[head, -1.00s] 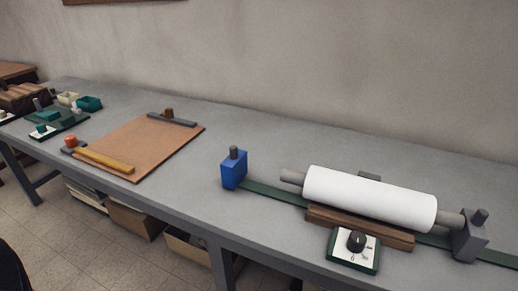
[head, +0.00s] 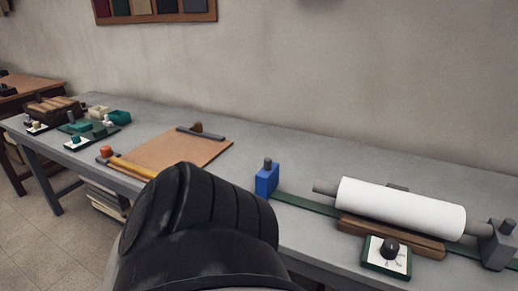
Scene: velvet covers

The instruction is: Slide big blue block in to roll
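The big blue block (head: 266,181) stands upright on the left end of a green rail strip (head: 308,204) on the grey bench. It has a dark grey knob on top. The white roll (head: 402,207) lies on a brown wooden cradle (head: 391,238) to its right, with a grey shaft (head: 325,189) sticking out of its left end. A gap separates the block from the shaft. A grey block (head: 497,246) with a knob is at the roll's right end. A black arm link of mine fills the lower middle; neither gripper is visible.
A brown board (head: 180,151) with a yellow bar lies to the left. Small green trays (head: 92,131) are farther left. The bench (head: 330,170) behind the block is clear.

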